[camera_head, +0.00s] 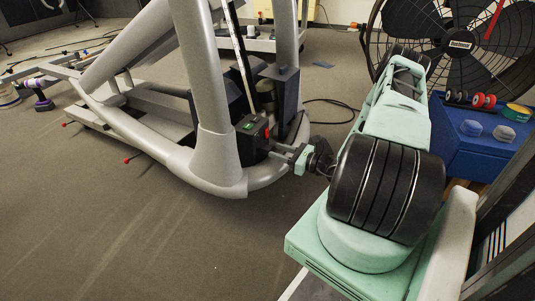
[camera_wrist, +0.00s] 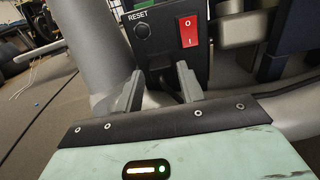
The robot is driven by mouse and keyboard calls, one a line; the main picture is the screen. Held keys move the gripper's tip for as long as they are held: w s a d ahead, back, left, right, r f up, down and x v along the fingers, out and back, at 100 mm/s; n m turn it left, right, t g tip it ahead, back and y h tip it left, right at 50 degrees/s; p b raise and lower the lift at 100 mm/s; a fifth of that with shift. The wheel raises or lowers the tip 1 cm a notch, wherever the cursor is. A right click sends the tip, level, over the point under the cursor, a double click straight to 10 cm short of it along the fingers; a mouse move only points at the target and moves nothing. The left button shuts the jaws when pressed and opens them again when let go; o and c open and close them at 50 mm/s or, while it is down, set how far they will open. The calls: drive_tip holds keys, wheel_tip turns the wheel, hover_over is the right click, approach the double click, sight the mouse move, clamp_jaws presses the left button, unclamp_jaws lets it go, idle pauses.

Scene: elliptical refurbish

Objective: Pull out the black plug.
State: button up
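The black power box (camera_head: 252,140) sits low on the elliptical's grey frame. In the wrist view its face shows a red rocker switch (camera_wrist: 188,32) and a RESET button. Below the switch, a dark shape that looks like the black plug and its cord (camera_wrist: 168,84) shows between my fingers; its outline is hard to make out. My gripper (camera_wrist: 160,72) points at the box's lower part, its grey fingers apart on either side of that dark shape. I see no clear contact. In the head view my gripper (camera_head: 280,150) is just right of the box, and the plug cannot be made out.
The elliptical's silver frame (camera_head: 215,150) surrounds the box on its left and below. A black cable (camera_head: 335,108) curls on the floor behind my gripper. A large fan (camera_head: 455,45) and a blue case (camera_head: 480,150) stand at right. The carpet at front left is clear.

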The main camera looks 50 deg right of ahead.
sight(271, 149)
drive_tip(key=shift+b+x, duration=0.75)
drive_tip(key=shift+x, duration=1.65)
clamp_jaws()
drive_tip(key=shift+s+d+r+p, duration=0.2)
drive_tip(key=shift+s+d+p, duration=0.05)
drive_tip(key=shift+s+p, duration=0.85)
drive_tip(key=shift+p, duration=0.1)
drive_tip(key=shift+s+f, duration=0.1)
drive_tip(key=shift+f, duration=0.15)
unclamp_jaws()
drive_tip(key=shift+s+d, duration=0.1)
